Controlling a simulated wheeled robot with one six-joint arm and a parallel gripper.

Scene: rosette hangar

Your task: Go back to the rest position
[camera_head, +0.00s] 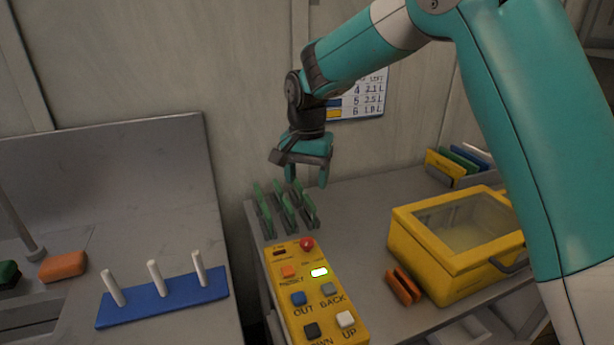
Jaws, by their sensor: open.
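My gripper (307,174) hangs from the teal arm, pointing down, in the upper middle of the head view. Its two teal fingers are apart, and I see nothing between them. It is above the back of the right-hand bench, over or near the green upright pieces (285,207). It looks clear of them, though the exact height is hard to tell.
A yellow control box (284,259) with buttons and a lit light stands below the gripper. To its right are orange pieces (403,287) and a yellow lidded case (413,241). A blue peg base (163,301) and orange block (63,267) are on the left bench.

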